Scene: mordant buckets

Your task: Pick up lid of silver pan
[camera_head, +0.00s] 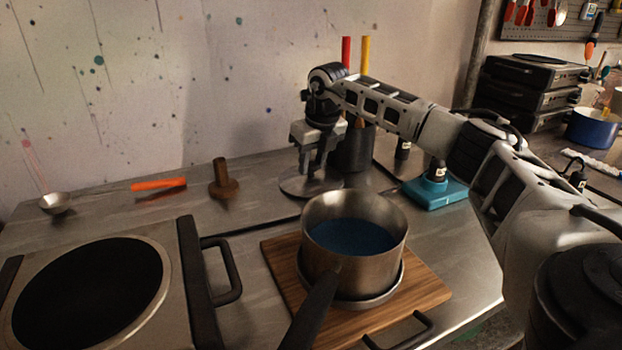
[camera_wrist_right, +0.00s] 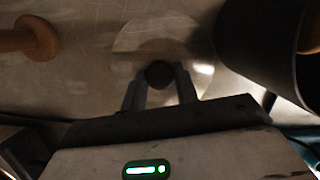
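The silver pan (camera_head: 353,242) stands upright on a wooden board, uncovered, with blue liquid inside and its dark handle toward the front. Its round silver lid (camera_head: 295,185) lies apart behind it, seemingly flat on the metal counter. My right gripper (camera_head: 314,172) points down over the lid's middle. In the right wrist view, the lid (camera_wrist_right: 150,35) shows its dark round knob (camera_wrist_right: 159,74) between the two fingertips of my right gripper (camera_wrist_right: 161,82). The fingers are close on both sides of the knob; I cannot tell whether they grip it. My left gripper is not in view.
A dark holder (camera_head: 354,150) with red and yellow sticks stands just right of the lid. A brown wooden piece (camera_head: 223,180) stands to its left. A black hotplate (camera_head: 92,290) fills the front left. A blue stand (camera_head: 435,190) with a dark bottle is at right.

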